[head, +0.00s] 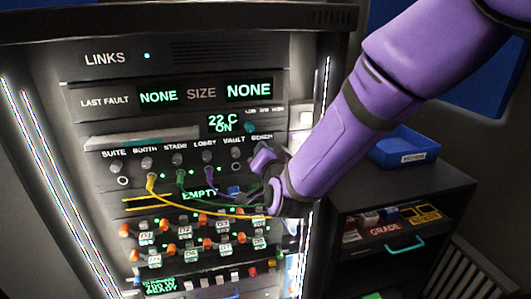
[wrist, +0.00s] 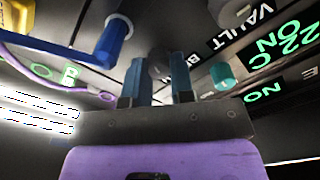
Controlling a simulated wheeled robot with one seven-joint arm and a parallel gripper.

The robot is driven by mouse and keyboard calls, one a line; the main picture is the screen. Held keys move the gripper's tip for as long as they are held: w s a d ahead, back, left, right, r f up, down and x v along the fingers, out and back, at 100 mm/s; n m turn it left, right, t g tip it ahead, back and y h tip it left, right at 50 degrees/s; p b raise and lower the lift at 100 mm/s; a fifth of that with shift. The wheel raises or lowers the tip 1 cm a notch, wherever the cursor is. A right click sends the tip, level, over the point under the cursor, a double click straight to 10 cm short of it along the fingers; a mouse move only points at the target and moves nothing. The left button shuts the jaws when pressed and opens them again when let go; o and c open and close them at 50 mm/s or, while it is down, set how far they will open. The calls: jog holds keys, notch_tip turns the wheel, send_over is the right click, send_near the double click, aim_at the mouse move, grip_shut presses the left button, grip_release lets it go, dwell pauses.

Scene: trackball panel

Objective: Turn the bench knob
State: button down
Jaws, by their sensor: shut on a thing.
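The bench knob (wrist: 158,66) is a dark round knob on the rack panel, seen between the two blue fingers of my gripper (wrist: 160,76) in the wrist view. The fingers are shut on its sides. Its pointer mark is not visible, so I cannot tell its setting. In the head view the BENCH label (head: 262,136) shows at the right end of the knob row, and my purple wrist hides the knob below it.
A blue plug (wrist: 114,40) sits close beside my left finger in the wrist view. A teal knob (wrist: 222,76) is near the right finger. Colored cables (head: 200,207) hang left of my gripper in the head view. A dark cabinet with a blue tray (head: 405,148) stands right.

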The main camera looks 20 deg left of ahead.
jog(key=m, duration=0.7)
jog(key=shift+f, duration=0.1)
jog(key=m, duration=0.6)
jog(key=shift+f, duration=0.1)
jog(key=shift+m, duration=0.3)
jog(key=c, duration=1)
grip_release()
jog(key=v, duration=1)
jog(key=shift+s+d, duration=0.3)
